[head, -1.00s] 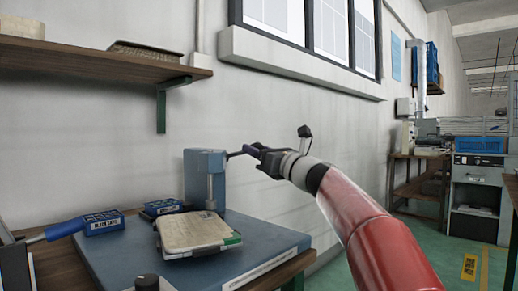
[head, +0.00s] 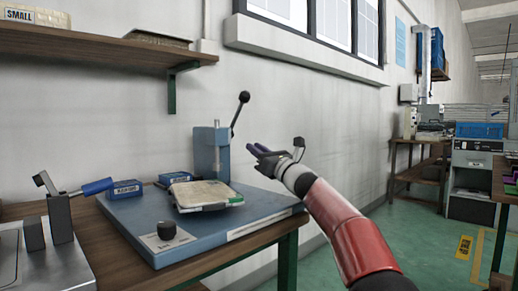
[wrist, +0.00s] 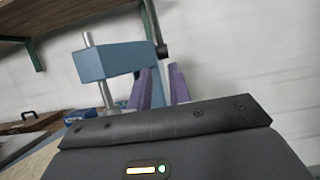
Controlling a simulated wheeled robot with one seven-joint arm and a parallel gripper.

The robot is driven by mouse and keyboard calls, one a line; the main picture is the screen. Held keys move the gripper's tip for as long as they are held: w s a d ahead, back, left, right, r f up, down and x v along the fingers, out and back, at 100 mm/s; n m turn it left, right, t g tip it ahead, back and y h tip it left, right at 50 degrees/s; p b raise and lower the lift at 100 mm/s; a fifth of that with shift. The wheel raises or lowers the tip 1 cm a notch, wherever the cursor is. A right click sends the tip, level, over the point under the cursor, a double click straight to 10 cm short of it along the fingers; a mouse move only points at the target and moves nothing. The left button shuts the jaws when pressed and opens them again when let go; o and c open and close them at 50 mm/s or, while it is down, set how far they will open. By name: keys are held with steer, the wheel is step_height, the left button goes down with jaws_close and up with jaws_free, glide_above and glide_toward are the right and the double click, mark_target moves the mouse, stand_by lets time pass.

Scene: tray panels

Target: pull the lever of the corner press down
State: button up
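The corner press (head: 208,152) is a blue-grey block with a metal post, at the back of a blue base plate. Its lever (head: 238,115) is a dark rod with a black ball knob, slanting up and to the right from the press's right side. My gripper (head: 257,150) is right of the press and below the knob, apart from the lever. Its purple fingers stand apart with nothing between them. In the wrist view the press (wrist: 110,62) is ahead and left of my gripper (wrist: 161,80); a dark part shows beyond the fingers, and the knob is out of view.
A cream panel (head: 200,192) lies in front of the press. A shelf (head: 90,42) hangs above left; the wall is close behind. Open floor lies right.

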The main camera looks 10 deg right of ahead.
steer(key=o, duration=0.7)
steer(key=shift+d+r, duration=0.1)
steer(key=shift+r, duration=0.1)
steer(key=shift+c, duration=0.2)
steer(key=b+v, duration=0.1)
steer(key=v, duration=0.7)
